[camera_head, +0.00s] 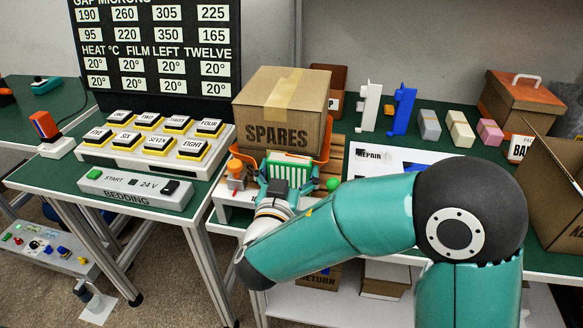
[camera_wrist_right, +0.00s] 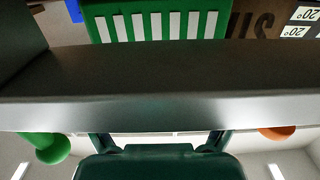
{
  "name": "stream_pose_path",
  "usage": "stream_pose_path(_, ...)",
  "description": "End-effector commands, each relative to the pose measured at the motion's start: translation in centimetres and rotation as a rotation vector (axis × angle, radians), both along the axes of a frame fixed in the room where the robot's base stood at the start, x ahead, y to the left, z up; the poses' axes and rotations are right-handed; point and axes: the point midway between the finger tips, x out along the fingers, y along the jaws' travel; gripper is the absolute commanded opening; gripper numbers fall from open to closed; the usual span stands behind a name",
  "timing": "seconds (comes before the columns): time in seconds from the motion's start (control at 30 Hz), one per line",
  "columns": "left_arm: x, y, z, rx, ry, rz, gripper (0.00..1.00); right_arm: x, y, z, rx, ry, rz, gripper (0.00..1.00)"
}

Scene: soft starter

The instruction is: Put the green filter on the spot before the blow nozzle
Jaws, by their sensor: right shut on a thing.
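The green filter (camera_head: 290,171), a green block with white stripes, is between the fingers of my right gripper (camera_head: 283,182) in the head view. It stands in front of the SPARES box. In the right wrist view the filter (camera_wrist_right: 160,25) shows at the top edge, behind a wide grey bar. My right gripper is shut on it. A small orange-topped device (camera_head: 236,172) stands just left of the gripper; I cannot tell whether it is the blow nozzle. The spot is not clearly visible; my arm and gripper cover part of this bench. My left gripper is not in view.
The SPARES box (camera_head: 282,105) rises close behind the gripper. A green ball (camera_head: 333,184) is just to its right. A button panel (camera_head: 158,138) and a START box (camera_head: 136,188) stand on the left table. Blue (camera_head: 403,110) and white (camera_head: 370,105) brackets stand at the back right.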

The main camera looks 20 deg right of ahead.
Motion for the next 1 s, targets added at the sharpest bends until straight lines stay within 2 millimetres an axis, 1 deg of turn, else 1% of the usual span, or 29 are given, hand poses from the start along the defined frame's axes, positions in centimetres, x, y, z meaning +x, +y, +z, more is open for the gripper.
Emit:
stream_pose_path(0.17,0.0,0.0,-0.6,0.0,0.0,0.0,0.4,0.0,0.0,-0.3,0.001,-0.002,0.0,0.49)
stream_pose_path(0.2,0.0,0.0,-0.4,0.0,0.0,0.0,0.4,0.0,0.0,-0.1,0.001,-0.001,0.0,1.0)
stream_pose_path(0.53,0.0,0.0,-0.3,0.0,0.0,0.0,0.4,0.0,0.1,-0.1,0.0,0.0,0.001,1.0)
stream_pose_path(0.67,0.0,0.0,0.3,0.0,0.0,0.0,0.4,0.0,0.1,0.3,-0.001,0.001,0.001,1.0)
stream_pose_path(0.77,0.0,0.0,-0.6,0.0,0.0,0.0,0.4,-0.9,0.8,-0.1,0.0,-0.002,0.004,1.0)
stream_pose_path(0.87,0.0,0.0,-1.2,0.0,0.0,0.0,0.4,-2.3,1.8,-0.2,0.0,-0.002,0.007,1.0)
stream_pose_path(1.0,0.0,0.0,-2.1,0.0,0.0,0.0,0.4,-4.8,3.5,-0.2,-0.001,-0.003,0.008,1.0)
